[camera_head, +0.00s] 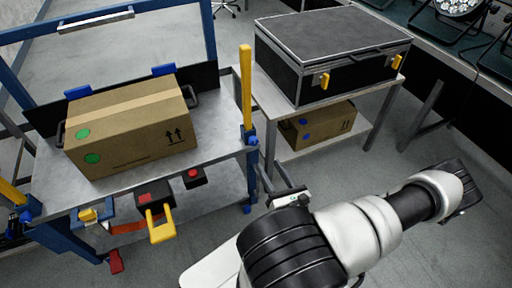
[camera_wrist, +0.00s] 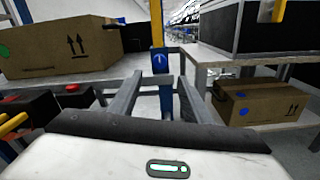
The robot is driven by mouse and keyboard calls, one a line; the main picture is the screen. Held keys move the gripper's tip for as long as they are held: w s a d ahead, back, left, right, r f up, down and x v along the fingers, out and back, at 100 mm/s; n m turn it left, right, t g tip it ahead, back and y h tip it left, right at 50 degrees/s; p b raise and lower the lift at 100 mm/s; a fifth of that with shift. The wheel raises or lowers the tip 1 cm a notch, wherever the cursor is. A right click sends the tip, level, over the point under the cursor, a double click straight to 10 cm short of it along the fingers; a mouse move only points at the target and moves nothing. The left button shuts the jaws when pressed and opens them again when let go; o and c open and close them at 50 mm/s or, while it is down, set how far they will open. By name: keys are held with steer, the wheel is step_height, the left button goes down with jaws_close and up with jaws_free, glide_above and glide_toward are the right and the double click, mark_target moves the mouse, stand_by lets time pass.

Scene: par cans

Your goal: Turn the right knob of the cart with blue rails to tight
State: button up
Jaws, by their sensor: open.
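The cart with blue rails (camera_head: 212,148) stands at the left in the head view, with a grey top. At its right front corner, a small blue knob (camera_head: 252,141) sits below an upright yellow bar (camera_head: 246,88). In the wrist view, a blue post with a white arrow (camera_wrist: 160,61) stands ahead, between and beyond the fingertips. I cannot clearly make out the knob there. My gripper (camera_wrist: 160,77) is open and empty, its two grey fingers pointing toward the post. In the head view it is low, right of the cart's corner, apparently apart from the knob.
A cardboard box (camera_head: 130,125) sits on the cart. A grey table (camera_head: 262,92) at right carries a black case (camera_head: 330,50), with another box (camera_head: 318,126) on its lower shelf. Floor is free around the cart's right corner.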

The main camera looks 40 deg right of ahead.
mark_target(255, 143)
steer(key=b+x, duration=0.2)
steer(key=x, duration=0.9)
steer(key=shift+w, duration=0.35)
steer(key=shift+c, duration=0.6)
steer(key=c, duration=1)
steer(key=shift+o, duration=0.2)
steer(key=shift+r, duration=0.1)
